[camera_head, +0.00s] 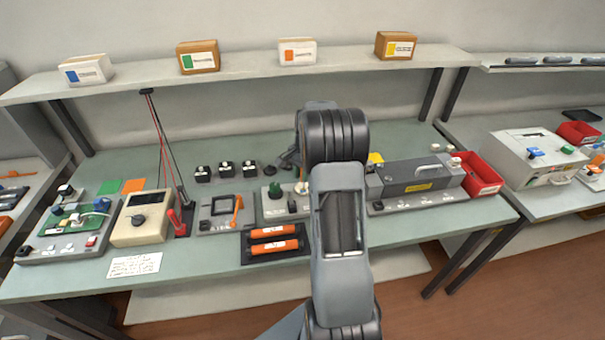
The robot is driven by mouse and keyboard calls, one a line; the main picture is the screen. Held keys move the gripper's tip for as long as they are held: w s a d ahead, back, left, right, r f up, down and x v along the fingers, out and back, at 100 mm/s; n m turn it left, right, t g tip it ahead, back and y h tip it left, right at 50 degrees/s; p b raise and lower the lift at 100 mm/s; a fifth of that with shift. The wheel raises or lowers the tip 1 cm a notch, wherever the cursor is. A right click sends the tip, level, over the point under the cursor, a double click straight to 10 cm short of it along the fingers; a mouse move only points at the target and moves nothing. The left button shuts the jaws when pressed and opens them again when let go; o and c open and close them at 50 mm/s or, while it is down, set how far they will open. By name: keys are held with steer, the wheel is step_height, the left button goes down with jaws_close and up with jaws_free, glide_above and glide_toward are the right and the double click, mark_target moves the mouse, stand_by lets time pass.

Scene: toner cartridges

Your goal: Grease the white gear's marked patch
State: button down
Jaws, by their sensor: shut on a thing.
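My arm reaches over the middle of the bench. Part of my gripper (287,160) shows as a dark shape left of the arm, above the bench's back half. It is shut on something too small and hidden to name. A grey unit (272,212) with a green knob (275,190) stands in front of it. A small pale part (301,187) at this unit's right, beside the arm, may be the white gear. My arm hides the unit's right side. No marked patch can be made out.
Several small dark pots (226,169) stand left of the gripper. Two orange cartridges lie in a dark tray (247,256) at the front. A grey machine (415,177) and a red bin (480,172) stand right of my arm. A shelf (240,75) with boxes spans the back.

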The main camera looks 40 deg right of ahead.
steer(key=shift+f, duration=0.35)
steer(key=shift+s+a, duration=0.1)
steer(key=shift+s, duration=0.05)
stand_by(0.3)
steer(key=shift+w+d, duration=0.2)
steer(key=shift+w, duration=0.05)
steer(key=shift+s+a, duration=0.1)
steer(key=shift+s+a, duration=0.15)
steer(key=shift+w+d+p, duration=0.25)
steer(key=shift+p, duration=0.05)
steer(key=shift+s+a, duration=0.25)
stand_by(0.3)
steer(key=shift+w+d, duration=0.1)
